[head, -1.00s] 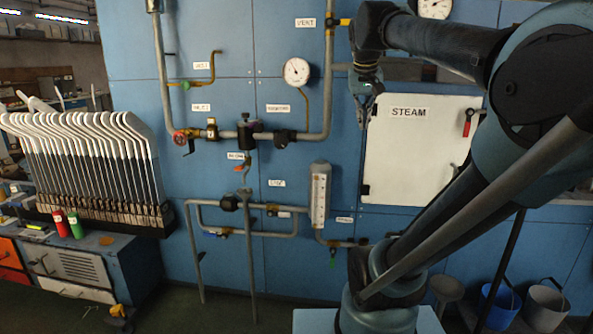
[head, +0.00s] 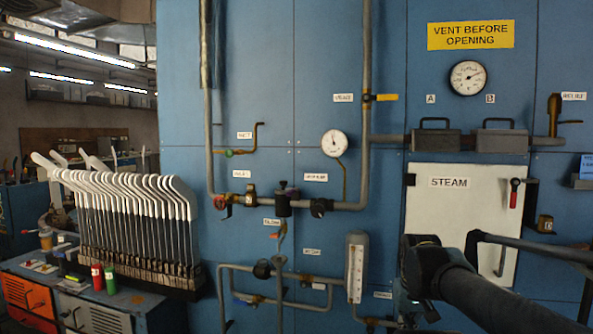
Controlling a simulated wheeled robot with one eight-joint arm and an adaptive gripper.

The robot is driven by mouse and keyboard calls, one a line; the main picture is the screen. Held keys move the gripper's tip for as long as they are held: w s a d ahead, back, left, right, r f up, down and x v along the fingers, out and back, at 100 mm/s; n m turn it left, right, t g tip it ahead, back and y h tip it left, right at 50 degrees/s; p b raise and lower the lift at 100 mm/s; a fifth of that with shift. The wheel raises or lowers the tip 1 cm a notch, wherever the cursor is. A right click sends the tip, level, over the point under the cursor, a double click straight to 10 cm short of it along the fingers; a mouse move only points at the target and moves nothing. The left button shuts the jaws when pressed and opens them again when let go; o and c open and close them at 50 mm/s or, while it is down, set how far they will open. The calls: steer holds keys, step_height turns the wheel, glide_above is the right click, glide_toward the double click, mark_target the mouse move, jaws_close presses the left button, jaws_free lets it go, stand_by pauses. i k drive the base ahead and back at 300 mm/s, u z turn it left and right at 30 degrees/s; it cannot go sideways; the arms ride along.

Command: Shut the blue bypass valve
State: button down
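A small blue handle (head: 243,297), which looks like the bypass valve, sits on the lower branch of the grey pipe loop (head: 243,268) at the lower middle of the wall panel. It appears to lie along the pipe, but it is too small to be sure. My gripper (head: 409,306) is at the lower right, in front of the lower left corner of the white STEAM door. It is well to the right of the blue handle and apart from it. My dark wrist hides most of it, so its fingers cannot be made out.
The white STEAM door (head: 460,215) has a red-handled latch (head: 514,195). A red valve (head: 221,202) sits on the upper pipe, and a sight gauge (head: 356,266) stands between my gripper and the loop. A rack of white-topped levers (head: 130,215) and a cabinet (head: 75,308) are at the left.

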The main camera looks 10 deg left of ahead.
mark_target(254, 305)
steer(key=z, duration=1.95)
steer(key=k, duration=0.6)
steer(key=u, duration=2.3)
